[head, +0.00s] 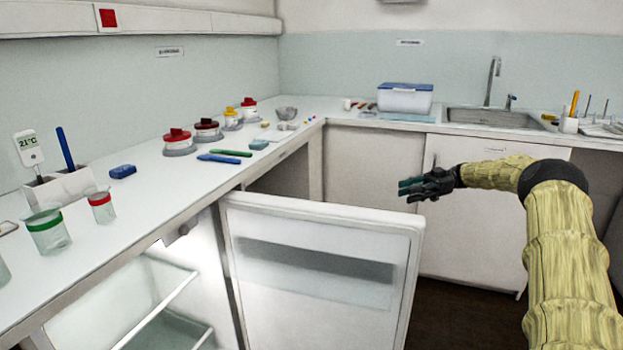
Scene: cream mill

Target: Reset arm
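My gripper (412,188) is at the end of my arm, which comes in from the lower right and points left. It is in the air above and behind the open fridge door (310,265), in front of the white cabinet under the far counter. The fingers are dark and seen small from the side; nothing shows held in them. Whether they are apart or closed is too small to tell.
The open fridge door stands out from under the left counter (150,200). That counter bears beakers, lidded jars and pens. A blue-lidded box (405,98) and a sink (490,118) are on the far counter. Dark floor (460,310) shows right of the door.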

